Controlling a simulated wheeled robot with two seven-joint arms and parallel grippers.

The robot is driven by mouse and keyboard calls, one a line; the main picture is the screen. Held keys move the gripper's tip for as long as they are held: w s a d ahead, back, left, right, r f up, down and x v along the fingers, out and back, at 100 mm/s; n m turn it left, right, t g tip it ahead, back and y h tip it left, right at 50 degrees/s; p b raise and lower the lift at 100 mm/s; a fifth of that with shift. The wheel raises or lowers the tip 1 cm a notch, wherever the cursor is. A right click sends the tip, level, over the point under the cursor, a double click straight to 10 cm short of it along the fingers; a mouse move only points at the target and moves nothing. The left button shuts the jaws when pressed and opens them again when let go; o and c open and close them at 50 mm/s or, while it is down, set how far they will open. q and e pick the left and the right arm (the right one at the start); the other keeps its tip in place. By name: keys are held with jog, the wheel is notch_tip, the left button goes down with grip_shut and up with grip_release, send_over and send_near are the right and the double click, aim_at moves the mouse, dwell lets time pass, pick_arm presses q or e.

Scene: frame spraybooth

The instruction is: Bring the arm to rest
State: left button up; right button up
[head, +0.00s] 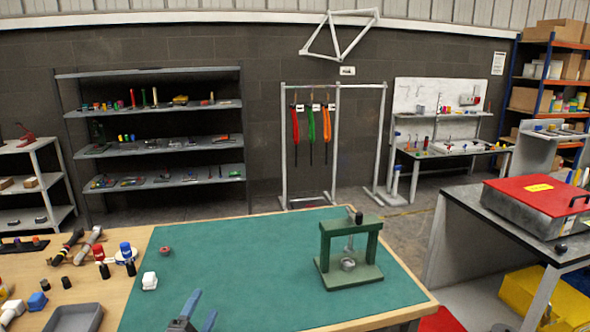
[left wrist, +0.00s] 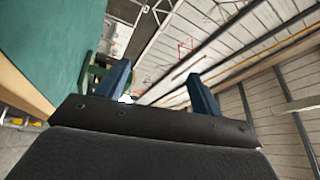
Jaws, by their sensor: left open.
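My left gripper (head: 200,307) shows at the bottom edge of the head view, over the front part of the green mat (head: 245,265). Its two blue fingers are apart with nothing between them. In the left wrist view the same gripper (left wrist: 158,78) is open, pointing out past the table toward the wall. The mat's edge (left wrist: 50,45) shows at the upper left there. A green press (head: 372,247) stands upright on the mat to the right of my left gripper, apart from it. My right gripper is in neither view.
Bottles, tools and a grey tray (head: 75,318) crowd the wooden tabletop at left. A red-lidded box (head: 535,195) sits on the right bench. The mat's middle is clear.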

pick_arm(q)
jog(key=s+a+f+n+g+y, duration=0.3)
jog(key=s+f+n+g+y, duration=0.25)
jog(key=f+n, duration=0.3)
jog(key=s+d+f+n+g+h, duration=0.1)
jog(key=s+f+n+g, duration=0.1)
jog(key=s+f+g, duration=0.45)
jog(key=s+d+f+n+g, duration=0.1)
jog(key=s+f+n, duration=0.2)
jog(key=s, duration=0.7)
jog(key=s+d+f+n+g+h, duration=0.1)
jog(key=s+d+f+n+g, duration=0.1)
jog(key=s+f+g, duration=0.45)
jog(key=s+d+f, duration=0.2)
jog(key=f, duration=0.9)
jog(key=s+d+f, duration=0.2)
jog(key=d+f, duration=0.1)
jog(key=f, duration=0.9)
jog(key=shift+f+t, duration=0.25)
jog(key=shift+t, duration=0.1)
jog(key=shift+a, duration=0.1)
